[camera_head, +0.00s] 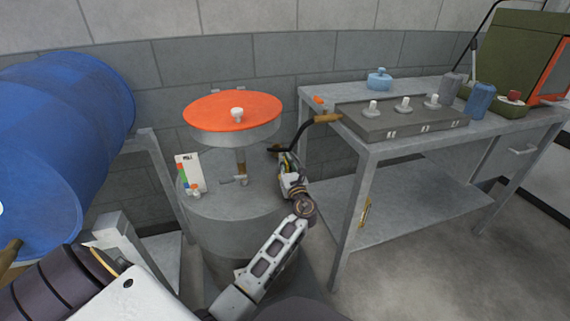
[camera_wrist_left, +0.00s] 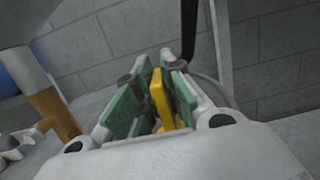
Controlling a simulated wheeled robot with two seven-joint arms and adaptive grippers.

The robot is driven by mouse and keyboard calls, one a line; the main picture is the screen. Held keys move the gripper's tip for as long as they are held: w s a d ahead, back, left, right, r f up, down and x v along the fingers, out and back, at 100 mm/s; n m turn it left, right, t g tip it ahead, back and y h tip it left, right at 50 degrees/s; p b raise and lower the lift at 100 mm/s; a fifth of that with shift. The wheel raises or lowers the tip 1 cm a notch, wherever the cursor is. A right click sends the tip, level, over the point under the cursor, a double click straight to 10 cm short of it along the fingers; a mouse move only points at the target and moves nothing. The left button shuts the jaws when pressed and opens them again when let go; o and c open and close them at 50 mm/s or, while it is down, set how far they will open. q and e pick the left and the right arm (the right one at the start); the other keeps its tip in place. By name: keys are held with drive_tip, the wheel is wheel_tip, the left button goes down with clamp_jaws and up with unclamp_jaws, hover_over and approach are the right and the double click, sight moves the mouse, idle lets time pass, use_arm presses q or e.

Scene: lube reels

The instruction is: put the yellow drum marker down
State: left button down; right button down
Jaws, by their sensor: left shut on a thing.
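The yellow drum marker (camera_wrist_left: 160,98) is a thin yellow piece standing between the green-padded fingers of my left gripper (camera_wrist_left: 153,92) in the left wrist view. Its lower part is hidden by the gripper body. In the head view my left gripper (camera_head: 287,162) is shut on it, over the right edge of the grey drum top (camera_head: 225,208). The marker is hardly visible there. I cannot tell whether it touches the drum. My right gripper is not in view.
An orange disc (camera_head: 220,108) stands on a post above the drum. A small card (camera_head: 188,172) stands at the drum's left. A crank handle (camera_head: 326,118) is close behind the gripper. A metal workbench (camera_head: 400,185) is at right, a blue barrel (camera_head: 85,110) at left.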

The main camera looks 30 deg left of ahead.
use_arm(q)
drive_tip(key=shift+f, duration=0.1)
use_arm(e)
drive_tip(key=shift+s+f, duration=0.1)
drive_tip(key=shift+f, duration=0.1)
use_arm(q)
drive_tip(key=c, duration=1.5)
unclamp_jaws()
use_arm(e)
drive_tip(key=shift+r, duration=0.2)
